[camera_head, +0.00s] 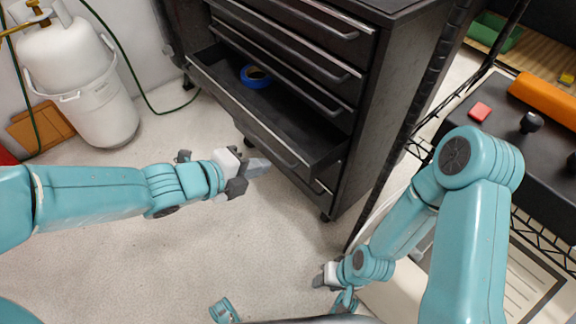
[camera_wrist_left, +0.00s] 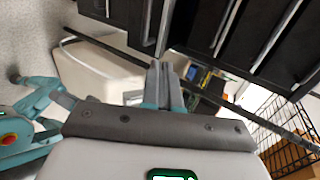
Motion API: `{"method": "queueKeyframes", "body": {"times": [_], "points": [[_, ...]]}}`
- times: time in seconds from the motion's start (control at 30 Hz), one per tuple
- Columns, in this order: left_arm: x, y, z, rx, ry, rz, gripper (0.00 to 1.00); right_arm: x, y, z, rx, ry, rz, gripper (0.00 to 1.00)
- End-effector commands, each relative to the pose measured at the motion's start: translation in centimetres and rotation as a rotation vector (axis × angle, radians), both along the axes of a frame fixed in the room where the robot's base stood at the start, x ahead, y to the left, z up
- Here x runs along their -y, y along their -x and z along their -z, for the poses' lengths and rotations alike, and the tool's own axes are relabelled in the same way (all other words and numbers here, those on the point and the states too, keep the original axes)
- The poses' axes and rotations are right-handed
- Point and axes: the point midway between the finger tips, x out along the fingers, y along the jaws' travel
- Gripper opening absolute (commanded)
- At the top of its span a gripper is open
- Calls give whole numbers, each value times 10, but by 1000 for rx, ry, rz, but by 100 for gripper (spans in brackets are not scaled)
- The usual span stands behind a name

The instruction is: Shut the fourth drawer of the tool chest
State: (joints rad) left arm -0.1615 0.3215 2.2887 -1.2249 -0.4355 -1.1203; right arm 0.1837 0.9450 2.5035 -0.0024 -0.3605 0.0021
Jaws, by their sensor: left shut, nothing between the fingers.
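The black tool chest (camera_head: 352,150) stands at the top middle of the head view. One low drawer (camera_head: 282,130) is pulled out, with a blue ring-shaped roll (camera_head: 255,77) inside. The drawers above it look shut. My left gripper (camera_head: 260,167) is shut and empty, just in front of the open drawer's front panel; I cannot tell whether it touches. In the left wrist view, the closed fingers (camera_wrist_left: 159,82) point toward the dark drawer fronts. My right gripper (camera_head: 322,278) is low in the head view, away from the chest; its fingers are too small to judge.
A white gas cylinder (camera_head: 70,60) and a cardboard piece (camera_head: 38,130) stand at the left. A wire rack with a black top (camera_head: 480,150) holds a red block (camera_head: 479,112) and an orange item (camera_head: 545,97) at the right. The floor before the chest is clear.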

Motion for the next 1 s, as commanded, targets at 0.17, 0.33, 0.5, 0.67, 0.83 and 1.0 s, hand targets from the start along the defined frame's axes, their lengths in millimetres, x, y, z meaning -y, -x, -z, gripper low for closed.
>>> {"method": "queueKeyframes", "body": {"times": [0.17, 0.33, 0.5, 0.67, 0.83, 1.0], "points": [[13, -8, 14, 0, 0, 5, 0, 1, -2, 12, 3, 1, 5, 43], [36, -25, 31, -1, -1, 6, 0, 4, -5, 25, 8, 3, 17, 43], [57, -42, 44, 0, 0, 4, 0, 6, -7, 35, 12, 5, 26, 43], [69, -52, 51, 0, -1, 4, 0, 7, -8, 38, 14, 6, 30, 43], [72, -55, 52, 0, 0, 2, 0, 8, -8, 39, 14, 6, 32, 43], [72, -56, 52, 0, 0, 2, 0, 8, -8, 38, 14, 6, 31, 43]]}}
